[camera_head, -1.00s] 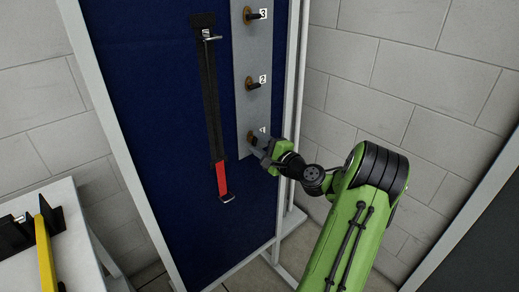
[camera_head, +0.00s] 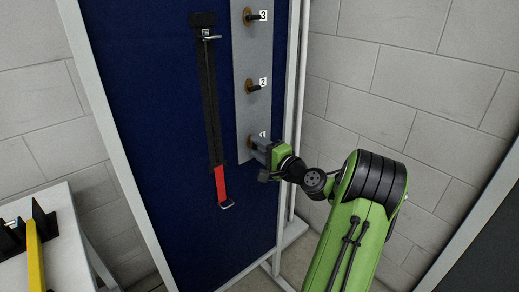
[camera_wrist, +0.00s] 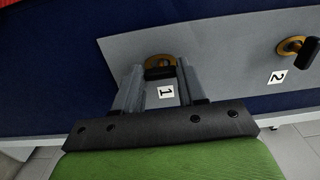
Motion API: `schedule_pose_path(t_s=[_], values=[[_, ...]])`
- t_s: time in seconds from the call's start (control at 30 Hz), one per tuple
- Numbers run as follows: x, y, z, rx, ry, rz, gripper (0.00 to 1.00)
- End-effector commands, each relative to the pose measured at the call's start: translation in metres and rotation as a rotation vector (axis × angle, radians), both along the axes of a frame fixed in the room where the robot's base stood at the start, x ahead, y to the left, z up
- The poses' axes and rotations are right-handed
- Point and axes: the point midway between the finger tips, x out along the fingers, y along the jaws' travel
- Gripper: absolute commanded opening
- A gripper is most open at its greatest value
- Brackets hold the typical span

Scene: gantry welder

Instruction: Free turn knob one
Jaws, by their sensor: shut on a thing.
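Knob one (camera_wrist: 160,72) is a black handle on a brass disc, fixed to a grey plate (camera_wrist: 115,50) beside the label "1" (camera_wrist: 166,92). My gripper (camera_wrist: 158,78) is at this knob, with its two grey fingers on either side of the black handle, shut on it. In the head view my gripper (camera_head: 258,143) covers most of the knob at the bottom of the plate. Knob two (camera_head: 252,86) and knob three (camera_head: 250,16) stand above it in a column; knob two also shows at the right of the wrist view (camera_wrist: 308,50).
The plate is on a blue panel (camera_head: 150,120) in a grey frame. A black strap with a red end (camera_head: 221,185) hangs just left of the plate. A white table (camera_head: 70,235) with a yellow-handled item stands at lower left. A block wall is at right.

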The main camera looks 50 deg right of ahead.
Motion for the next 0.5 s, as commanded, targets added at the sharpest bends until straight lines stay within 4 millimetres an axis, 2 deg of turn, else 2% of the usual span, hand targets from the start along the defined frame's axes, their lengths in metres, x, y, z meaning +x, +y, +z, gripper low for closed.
schedule_pose_path(t_s=[0.13, 0.17, 0.3, 0.5], values=[[-0.0003, 0.0001, -0.0017, 0.001, 0.005, 0.001, 0.10], [-0.0003, 0.0001, -0.0017, 0.001, 0.005, 0.001, 0.45], [-0.0002, 0.0001, -0.0012, 0.000, 0.003, 0.000, 0.66], [-0.0001, 0.0000, -0.0007, 0.000, 0.002, 0.000, 0.66]])
